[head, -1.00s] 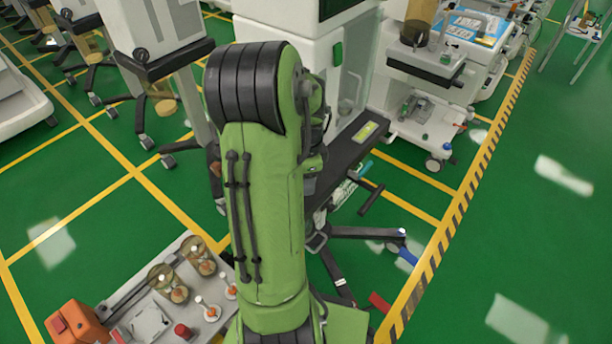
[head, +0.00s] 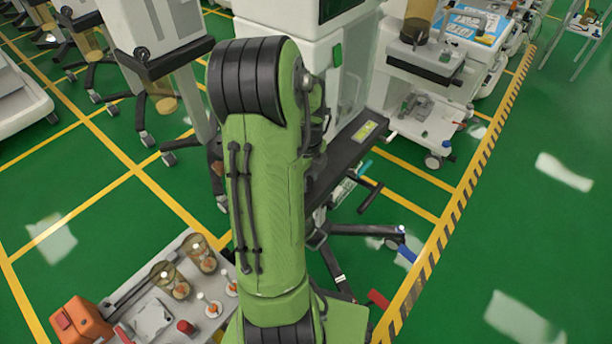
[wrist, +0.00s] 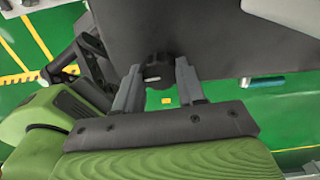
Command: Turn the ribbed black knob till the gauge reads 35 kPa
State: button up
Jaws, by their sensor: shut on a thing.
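The ribbed black knob (wrist: 158,72) shows in the wrist view on the dark grey underside or side of a cart part. My gripper (wrist: 160,80) has one finger on each side of the knob and is shut on it. In the head view my green arm hides the knob and the gripper. I cannot make out the gauge or its reading in either view.
A dark shelf (head: 347,150) with a yellow-green label juts out right of my arm. A cart (head: 425,120) stands behind it. A tray (head: 185,244) with jars and an orange box (head: 80,320) is at lower left. Green floor is clear at right.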

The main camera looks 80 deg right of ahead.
jog(key=shift+m, duration=0.6)
jog(key=o, duration=1.1)
jog(key=shift+c, duration=0.2)
notch_tip(320, 180, up, 16)
jog(key=p, duration=0.4)
jog(key=shift+p, duration=0.4)
jog(key=shift+f, duration=0.1)
